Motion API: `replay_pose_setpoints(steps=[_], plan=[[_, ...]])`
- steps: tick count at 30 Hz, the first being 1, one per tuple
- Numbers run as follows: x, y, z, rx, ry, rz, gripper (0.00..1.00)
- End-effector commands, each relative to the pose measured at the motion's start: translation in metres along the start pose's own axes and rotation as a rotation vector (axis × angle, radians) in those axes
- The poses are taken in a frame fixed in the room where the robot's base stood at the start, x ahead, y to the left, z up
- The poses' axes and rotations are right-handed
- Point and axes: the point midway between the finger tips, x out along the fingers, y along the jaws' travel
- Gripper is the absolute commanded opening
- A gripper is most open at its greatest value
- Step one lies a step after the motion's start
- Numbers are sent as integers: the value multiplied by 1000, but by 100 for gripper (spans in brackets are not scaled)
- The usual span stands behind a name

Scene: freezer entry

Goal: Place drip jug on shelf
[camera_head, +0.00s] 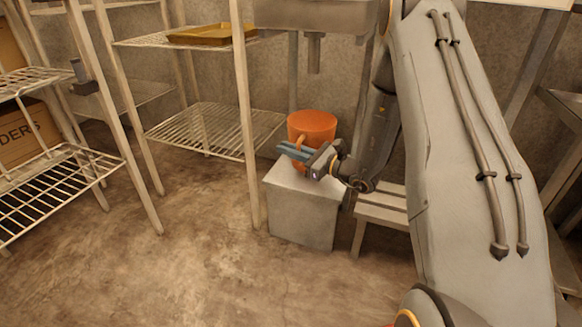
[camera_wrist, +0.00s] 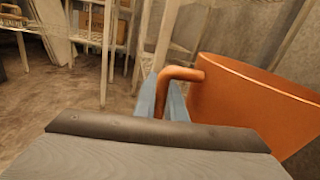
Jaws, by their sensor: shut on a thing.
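The drip jug (camera_head: 314,126) is an orange, open-topped vessel with a side handle. In the head view it is upright at the grey-white box (camera_head: 300,210); I cannot tell whether it rests on the box top or is just above it. My gripper (camera_head: 296,150) reaches in from the right, its blue-grey fingers at the jug's handle side. In the wrist view the fingers (camera_wrist: 166,100) are shut on the jug's handle, and the jug (camera_wrist: 250,105) fills the right side. The wire shelf (camera_head: 215,130) stands left of the jug, its lower tier bare where visible.
A yellow tray (camera_head: 205,34) lies on the upper wire tier. Another wire rack (camera_head: 55,180) with a cardboard box (camera_head: 25,135) stands at far left. A shelf post (camera_head: 245,120) rises between the lower tier and the jug. A low slatted stand (camera_head: 382,205) is right of the box. Floor in front is clear.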

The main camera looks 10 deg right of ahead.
Motion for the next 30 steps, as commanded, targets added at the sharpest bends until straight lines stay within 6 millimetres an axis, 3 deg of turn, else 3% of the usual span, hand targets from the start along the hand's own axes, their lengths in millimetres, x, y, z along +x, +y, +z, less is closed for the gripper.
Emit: replay_pose_setpoints(steps=[12,23,24,26,30], plan=[[0,4,-48,-1,-2,0,0],[0,4,-50,-3,-2,0,0],[0,4,-50,-2,-1,0,15],[0,4,-49,-2,-1,0,25],[0,5,-49,-2,-1,0,29]])
